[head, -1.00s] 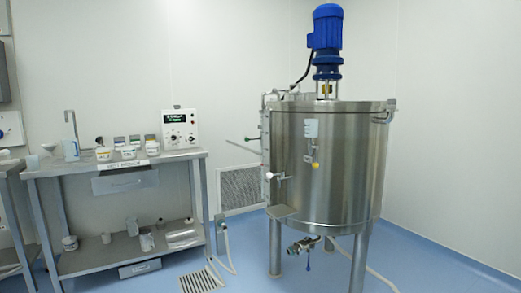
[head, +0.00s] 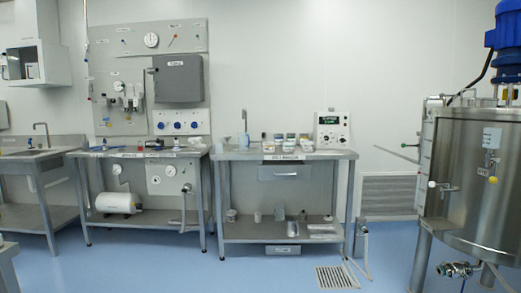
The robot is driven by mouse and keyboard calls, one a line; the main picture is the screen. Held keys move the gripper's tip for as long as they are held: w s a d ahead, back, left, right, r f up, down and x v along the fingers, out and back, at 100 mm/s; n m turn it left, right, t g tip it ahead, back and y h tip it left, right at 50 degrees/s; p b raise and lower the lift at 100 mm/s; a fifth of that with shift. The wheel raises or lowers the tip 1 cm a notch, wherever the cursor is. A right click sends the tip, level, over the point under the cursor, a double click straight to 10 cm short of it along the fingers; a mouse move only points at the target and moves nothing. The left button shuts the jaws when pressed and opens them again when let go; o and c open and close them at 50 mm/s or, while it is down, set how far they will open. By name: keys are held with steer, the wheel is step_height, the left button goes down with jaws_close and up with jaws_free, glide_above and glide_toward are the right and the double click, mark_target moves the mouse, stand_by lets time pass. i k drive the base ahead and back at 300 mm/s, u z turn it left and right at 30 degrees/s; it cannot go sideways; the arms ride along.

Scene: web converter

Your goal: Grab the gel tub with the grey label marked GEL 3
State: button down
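Several small tubs stand in a group on the steel bench (head: 232,155), left of the white control box. One is a front-left tub (head: 267,146); others stand beside and behind it, including a front-middle tub (head: 292,145) and a tub at the right end (head: 305,140). Their labels are too small to read, so I cannot tell which is GEL 3. My gripper is not in view.
The control box (head: 332,130) stands at the bench's right end. A steel tank (head: 465,190) is at the right. Another bench with a tool panel (head: 125,60) and a sink (head: 30,152) are to the left. Blue floor (head: 150,270) in front is mostly clear, with a drain grate (head: 336,278).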

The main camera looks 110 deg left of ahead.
mark_target(308, 148)
steer(key=u, duration=3.5)
steer(key=i, duration=2.55)
steer(key=z, duration=0.25)
steer(key=i, duration=1.1)
steer(key=z, duration=0.2)
